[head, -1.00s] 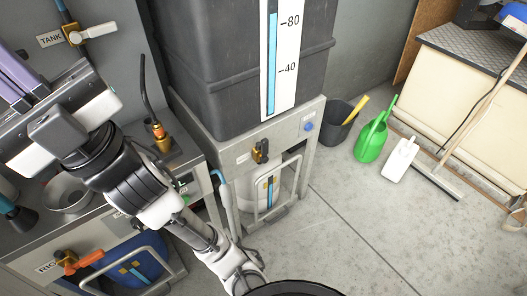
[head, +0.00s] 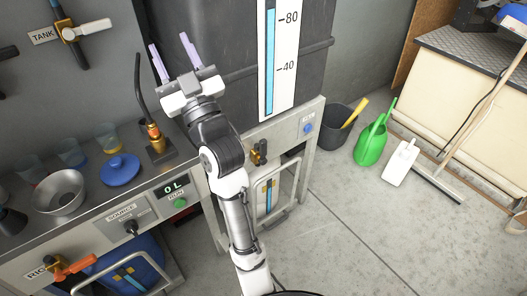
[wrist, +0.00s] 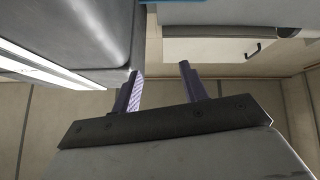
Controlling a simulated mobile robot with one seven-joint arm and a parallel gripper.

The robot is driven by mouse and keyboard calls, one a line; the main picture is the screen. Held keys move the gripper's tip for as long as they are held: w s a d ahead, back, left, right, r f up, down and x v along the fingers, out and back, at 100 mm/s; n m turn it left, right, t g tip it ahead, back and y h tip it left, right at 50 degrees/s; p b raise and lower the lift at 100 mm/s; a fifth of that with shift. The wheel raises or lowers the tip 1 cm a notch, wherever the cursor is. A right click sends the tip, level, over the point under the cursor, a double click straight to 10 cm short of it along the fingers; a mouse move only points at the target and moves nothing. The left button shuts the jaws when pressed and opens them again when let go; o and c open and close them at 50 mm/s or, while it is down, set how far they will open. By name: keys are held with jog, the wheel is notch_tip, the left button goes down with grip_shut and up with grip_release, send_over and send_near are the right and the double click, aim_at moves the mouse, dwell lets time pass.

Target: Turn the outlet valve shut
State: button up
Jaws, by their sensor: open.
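A small brass valve (head: 259,153) sits on the grey panel under the big dark tank (head: 225,40), just right of my forearm. Its handle looks dark and its setting is too small to tell. My forearm covers the panel left of it, where a label would be. My gripper (head: 169,45) is open and empty, with two lilac fingers pointing up in front of the tank's left side, well above and left of the brass valve. In the wrist view the fingers (wrist: 160,82) are apart, with the tank's grey wall close at left. The valve is not in that view.
A white-levered valve (head: 73,33) labelled TANK is on the wall; an orange-levered valve (head: 75,267) is on the bench front. The worktop holds a metal bowl (head: 60,196), a blue lid (head: 120,169) and an upright black hose (head: 140,95).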

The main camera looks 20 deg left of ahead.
jog(key=w+d+f+m+g+h+b, duration=0.1)
jog(key=w+d+f+h, duration=0.3)
jog(key=f, duration=0.5)
jog(key=w+d+f+m+h+b, duration=0.1)
jog(key=w+d+f, duration=0.2)
jog(key=w+f, duration=0.5)
jog(key=g+b, duration=0.3)
jog(key=g, duration=0.1)
send_near(265, 148)
jog(key=shift+h, duration=0.4)
jog(key=p+x, duration=0.1)
jog(key=x, duration=0.2)
jog(key=p+x, duration=0.1)
jog(key=x, duration=0.3)
jog(key=p+x, duration=0.1)
jog(key=x, duration=0.3)
jog(key=shift+s+r, duration=0.1)
jog(key=shift+r, duration=0.2)
jog(key=shift+c, duration=0.3)
grip_shut()
